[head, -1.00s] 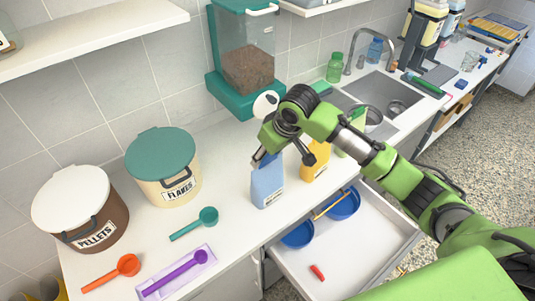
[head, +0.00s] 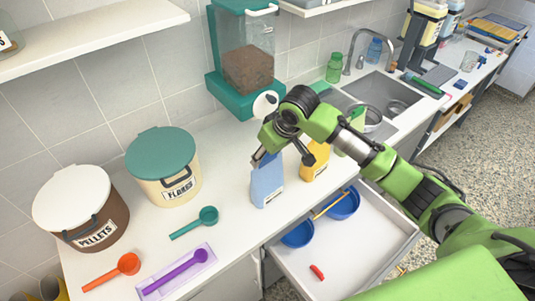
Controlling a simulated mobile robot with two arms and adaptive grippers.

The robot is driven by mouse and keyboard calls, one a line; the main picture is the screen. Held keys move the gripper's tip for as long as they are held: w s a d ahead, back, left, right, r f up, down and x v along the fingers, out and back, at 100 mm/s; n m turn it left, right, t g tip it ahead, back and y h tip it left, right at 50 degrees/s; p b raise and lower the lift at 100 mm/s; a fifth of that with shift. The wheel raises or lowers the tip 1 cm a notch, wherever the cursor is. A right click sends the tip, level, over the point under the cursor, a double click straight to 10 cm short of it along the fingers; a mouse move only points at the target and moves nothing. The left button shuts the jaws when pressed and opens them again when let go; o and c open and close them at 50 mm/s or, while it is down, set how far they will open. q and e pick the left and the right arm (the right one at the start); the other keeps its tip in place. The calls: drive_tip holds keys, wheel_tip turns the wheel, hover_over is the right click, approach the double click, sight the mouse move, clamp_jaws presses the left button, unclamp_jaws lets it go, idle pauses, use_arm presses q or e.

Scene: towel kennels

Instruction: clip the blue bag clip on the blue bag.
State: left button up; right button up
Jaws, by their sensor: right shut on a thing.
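The blue bag (head: 267,187) stands upright on the white counter, near its front edge. My right gripper (head: 264,157) is at the top of the blue bag, with its fingers pointing down. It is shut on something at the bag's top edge. The blue bag clip cannot be made out; the gripper hides that spot, so I cannot tell whether the clip is in the fingers or on the bag. My left gripper is not in view.
A yellow bag (head: 315,163) stands just right of the blue bag. An open drawer (head: 365,240) below holds blue bowls (head: 343,205) and a red clip (head: 317,272). Scoops (head: 195,222) and two tubs (head: 163,165) are at the left. A dispenser (head: 246,60) stands behind.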

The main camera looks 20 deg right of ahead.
drive_tip(key=shift+o, duration=0.3)
drive_tip(key=shift+s+f, duration=0.35)
drive_tip(key=shift+f, duration=0.25)
drive_tip(key=shift+s+f, duration=0.3)
drive_tip(key=shift+f, duration=0.25)
drive_tip(key=o, duration=0.9)
drive_tip(key=shift+w+f+g, duration=0.25)
drive_tip(key=shift+w+g, duration=0.05)
drive_tip(key=shift+w, duration=0.25)
drive_tip(key=shift+r, duration=0.15)
drive_tip(key=shift+s+r, duration=0.1)
drive_tip(key=shift+s, duration=0.05)
drive_tip(key=o, duration=0.8)
drive_tip(key=shift+w+r, duration=0.1)
drive_tip(key=shift+w, duration=0.15)
drive_tip(key=shift+r, duration=0.1)
